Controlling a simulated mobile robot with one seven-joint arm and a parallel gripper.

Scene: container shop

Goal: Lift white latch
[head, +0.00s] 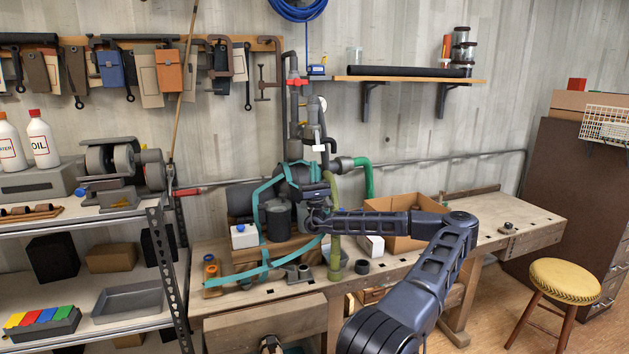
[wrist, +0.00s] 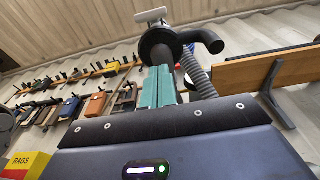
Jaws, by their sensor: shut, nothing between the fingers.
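The white latch (head: 319,147) is a small pale tab on the grey pipework above the workbench in the head view. In the wrist view the white latch (wrist: 151,15) shows as a short bar on a stem above a round dark pipe fitting (wrist: 161,45). My gripper (wrist: 158,72) has its teal fingers shut together and empty. They point at the fitting, below the latch. Whether the fingertips touch the fitting cannot be told. In the head view my arm reaches in from the right, and the fingers are hard to tell from the teal hose.
The workbench (head: 515,222) carries a cardboard box (head: 400,240), and a teal hose (head: 245,270) loops around dark canisters. A green hose (head: 368,178) joins the pipework at right. A wall shelf (head: 410,79) is up to the right. A yellow stool (head: 565,281) stands at right.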

